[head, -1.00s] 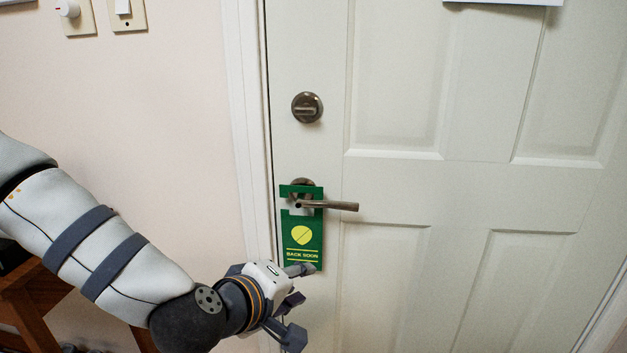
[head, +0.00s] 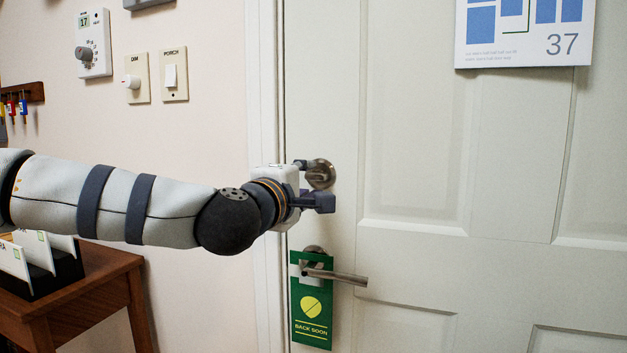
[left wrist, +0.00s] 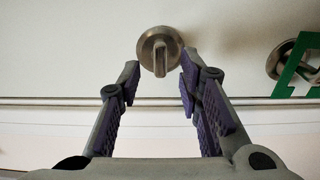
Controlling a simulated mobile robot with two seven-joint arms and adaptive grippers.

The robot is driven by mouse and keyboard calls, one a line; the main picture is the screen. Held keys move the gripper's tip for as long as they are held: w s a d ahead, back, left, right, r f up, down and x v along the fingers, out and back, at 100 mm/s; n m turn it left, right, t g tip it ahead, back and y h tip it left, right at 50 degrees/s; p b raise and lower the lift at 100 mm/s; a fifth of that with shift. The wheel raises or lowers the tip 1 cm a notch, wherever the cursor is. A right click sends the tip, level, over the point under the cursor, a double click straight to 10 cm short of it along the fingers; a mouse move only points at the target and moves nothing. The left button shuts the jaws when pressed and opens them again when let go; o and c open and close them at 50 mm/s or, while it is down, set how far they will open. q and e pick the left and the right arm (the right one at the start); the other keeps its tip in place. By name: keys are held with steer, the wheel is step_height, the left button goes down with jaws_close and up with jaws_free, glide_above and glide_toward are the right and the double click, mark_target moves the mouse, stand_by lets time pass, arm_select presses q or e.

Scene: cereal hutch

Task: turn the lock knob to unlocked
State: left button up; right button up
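The lock knob (head: 320,174) is a round bronze-coloured deadbolt plate with a raised thumb-turn, on the white door above the lever handle. In the left wrist view the knob (left wrist: 160,52) sits just ahead of the fingertips, centred between them, with its bar pointing down the picture. My left gripper (head: 316,184) is at the knob's left edge in the head view and partly covers it. In the left wrist view my left gripper (left wrist: 158,82) is open, its purple-padded fingers apart with nothing between them. Contact with the knob cannot be told. My right gripper is not in view.
Below the knob are the lever handle (head: 335,276) and a green hanging sign (head: 312,315). Wall switches (head: 174,76) are at the upper left, and a wooden table (head: 95,285) with a card rack stands at lower left.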

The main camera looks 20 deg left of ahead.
mark_target(314, 177)
arm_select(q)
steer(key=w, duration=0.3)
steer(key=shift+w+d, duration=0.1)
steer(key=shift+w, duration=0.2)
jaws_close()
